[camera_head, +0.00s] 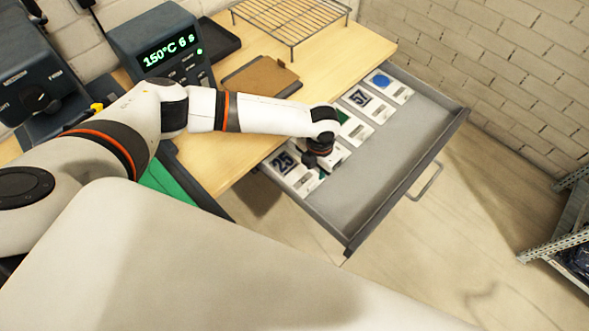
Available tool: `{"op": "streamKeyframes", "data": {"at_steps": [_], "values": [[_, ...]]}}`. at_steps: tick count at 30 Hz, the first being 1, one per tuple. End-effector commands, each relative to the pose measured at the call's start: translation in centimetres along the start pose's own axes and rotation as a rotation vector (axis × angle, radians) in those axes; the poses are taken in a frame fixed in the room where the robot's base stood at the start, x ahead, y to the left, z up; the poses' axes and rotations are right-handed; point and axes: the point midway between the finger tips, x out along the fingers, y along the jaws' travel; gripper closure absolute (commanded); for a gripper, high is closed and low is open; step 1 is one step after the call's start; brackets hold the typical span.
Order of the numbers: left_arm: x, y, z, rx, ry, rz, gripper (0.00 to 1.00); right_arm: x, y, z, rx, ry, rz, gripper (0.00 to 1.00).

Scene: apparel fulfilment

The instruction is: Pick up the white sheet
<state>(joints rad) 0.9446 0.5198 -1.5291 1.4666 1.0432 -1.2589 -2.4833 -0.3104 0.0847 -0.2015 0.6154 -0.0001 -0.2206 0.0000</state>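Several white sheets lie in a row along the back of an open grey drawer (385,165). One sheet bears a dark "25" (292,170), one bears a "57" (367,105), and one has a blue round mark (391,86). Another white sheet (341,153) lies partly hidden under my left gripper (322,164). A sheet with a green mark (353,128) is partly covered by my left wrist. My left gripper points down into the drawer at this row. Its fingers are too small and hidden to tell their opening or any hold. My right gripper is out of view.
A wooden table (225,155) carries a display unit (165,52) reading 150°C 6 s, a brown pad (260,78) and a wire rack (290,18). The drawer's front half is bare. A brick wall stands behind, and a metal shelf (560,235) is at right.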

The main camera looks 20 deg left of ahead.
Motion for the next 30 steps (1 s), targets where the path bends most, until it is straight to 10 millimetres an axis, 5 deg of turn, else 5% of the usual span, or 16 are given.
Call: {"op": "streamKeyframes", "data": {"at_steps": [15, 25, 30], "values": [[5.8, 0.5, 0.8, -0.002, -0.001, 0.0, 0.68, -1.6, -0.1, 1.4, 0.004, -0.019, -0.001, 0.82], [6.5, 0.5, 0.7, -0.002, 0.002, 0.0, 0.68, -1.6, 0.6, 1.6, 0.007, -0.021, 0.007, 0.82], [6.5, 0.5, 0.7, -0.002, 0.001, 0.0, 0.96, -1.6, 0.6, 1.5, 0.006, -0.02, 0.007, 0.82]]}}
